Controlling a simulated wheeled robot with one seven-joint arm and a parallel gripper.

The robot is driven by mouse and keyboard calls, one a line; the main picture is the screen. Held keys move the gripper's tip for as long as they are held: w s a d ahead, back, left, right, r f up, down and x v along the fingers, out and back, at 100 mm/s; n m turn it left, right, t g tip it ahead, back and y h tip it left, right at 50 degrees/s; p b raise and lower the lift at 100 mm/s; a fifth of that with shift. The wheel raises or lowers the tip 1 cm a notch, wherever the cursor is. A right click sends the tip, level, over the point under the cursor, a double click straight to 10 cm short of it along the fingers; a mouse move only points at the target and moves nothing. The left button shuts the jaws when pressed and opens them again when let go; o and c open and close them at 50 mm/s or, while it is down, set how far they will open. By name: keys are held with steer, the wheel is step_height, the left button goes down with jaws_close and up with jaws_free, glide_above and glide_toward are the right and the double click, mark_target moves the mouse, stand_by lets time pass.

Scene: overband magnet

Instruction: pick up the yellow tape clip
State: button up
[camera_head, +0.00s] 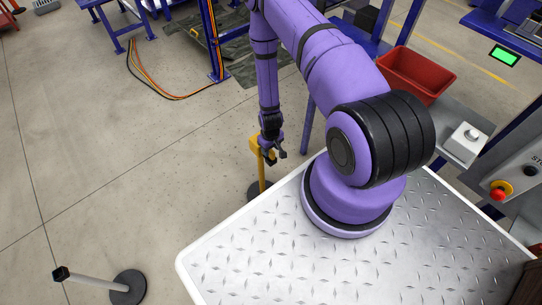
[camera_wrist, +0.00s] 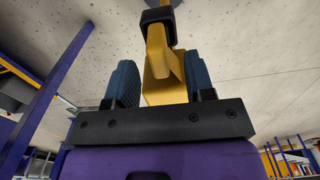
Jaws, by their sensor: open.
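The yellow tape clip (camera_wrist: 162,80) is a bent yellow piece in the wrist view, hanging beside a black post head (camera_wrist: 157,16). My gripper (camera_wrist: 160,60) is open, with one blue-grey finger on each side of the clip. A gap shows at the left finger; the right finger is very near the clip, and I cannot tell whether it touches. In the head view my gripper (camera_head: 275,150) is at the top of a yellow post (camera_head: 262,172), whose head is partly hidden by the gripper.
A fallen or tilted grey post (camera_head: 95,281) with a round black base lies at the lower left. A red bin (camera_head: 416,75) and a control box with a red button (camera_head: 498,194) stand at the right. Blue frames (camera_head: 213,40) rise behind. The floor to the left is mostly clear.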

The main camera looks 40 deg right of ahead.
mark_target(271, 154)
steer(key=shift+f, duration=2.3)
steer(key=shift+c, duration=0.5)
steer(key=c, duration=0.7)
steer(key=shift+c, duration=0.2)
